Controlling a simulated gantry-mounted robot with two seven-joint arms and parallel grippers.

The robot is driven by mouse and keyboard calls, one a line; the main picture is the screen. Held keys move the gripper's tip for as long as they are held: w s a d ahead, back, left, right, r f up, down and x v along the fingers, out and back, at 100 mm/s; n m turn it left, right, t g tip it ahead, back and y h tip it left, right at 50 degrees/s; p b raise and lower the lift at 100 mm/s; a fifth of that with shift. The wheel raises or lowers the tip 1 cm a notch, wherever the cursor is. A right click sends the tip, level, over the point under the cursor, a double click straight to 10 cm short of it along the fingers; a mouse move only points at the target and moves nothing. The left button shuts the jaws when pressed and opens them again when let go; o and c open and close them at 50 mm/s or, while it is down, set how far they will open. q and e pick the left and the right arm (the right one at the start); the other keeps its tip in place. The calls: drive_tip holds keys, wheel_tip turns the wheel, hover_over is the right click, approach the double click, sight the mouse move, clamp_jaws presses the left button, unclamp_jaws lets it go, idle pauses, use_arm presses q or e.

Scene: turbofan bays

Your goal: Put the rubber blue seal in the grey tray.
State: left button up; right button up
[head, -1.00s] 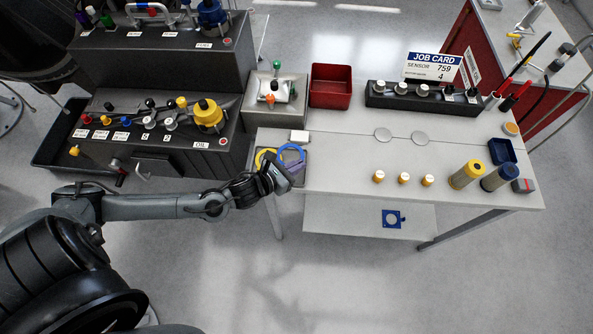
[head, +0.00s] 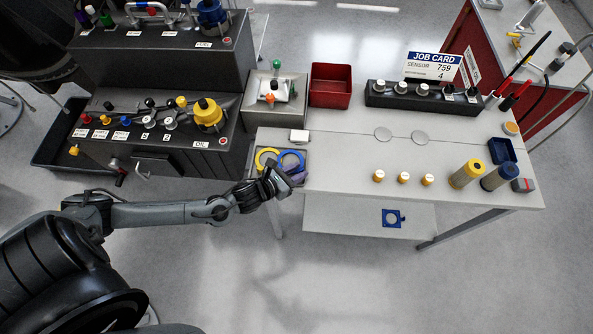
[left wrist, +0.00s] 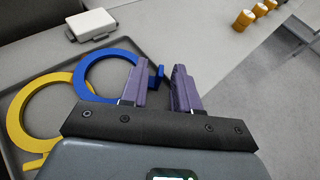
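The blue seal (head: 291,153), a flat ring with a small tab, lies in the grey tray (head: 307,160) at the bench's left end. In the left wrist view the blue seal (left wrist: 110,54) rests beside a yellow ring (left wrist: 20,115), its tab showing between my fingers. My left gripper (head: 297,175) is over the tray's near right part. In the left wrist view its purple fingers (left wrist: 163,75) are apart, one on each side of the tab, with visible gaps. They hide part of the seal's right side. My right gripper is not in view.
A white block (head: 300,136) sits just behind the tray. A red bin (head: 331,86) and a black socket rack (head: 420,98) stand farther back. Several orange-and-white caps (head: 404,178) stand to the right. The bench between tray and caps is clear.

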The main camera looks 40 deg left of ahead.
use_arm(q)
drive_tip(key=v, duration=1.1)
drive_tip(key=s+d+r+n+g, duration=0.1)
drive_tip(key=s+d+n+g, duration=0.2)
drive_tip(key=n, duration=1.4)
drive_tip(key=s+d+r+n+g+y, duration=0.1)
drive_tip(key=s+d+n+g, duration=0.3)
drive_tip(key=n, duration=1.4)
drive_tip(key=s+g, duration=0.1)
drive_tip(key=g, duration=0.1)
drive_tip(key=shift+s+d+r+n+g+y, duration=0.2)
drive_tip(key=shift+s+d+n+g+y, duration=0.1)
drive_tip(key=shift+s, duration=0.1)
drive_tip(key=shift+p, duration=0.35)
wheel_tip(320, 180, up, 17)
drive_tip(key=p, duration=1.6)
drive_tip(key=shift+p, duration=0.3)
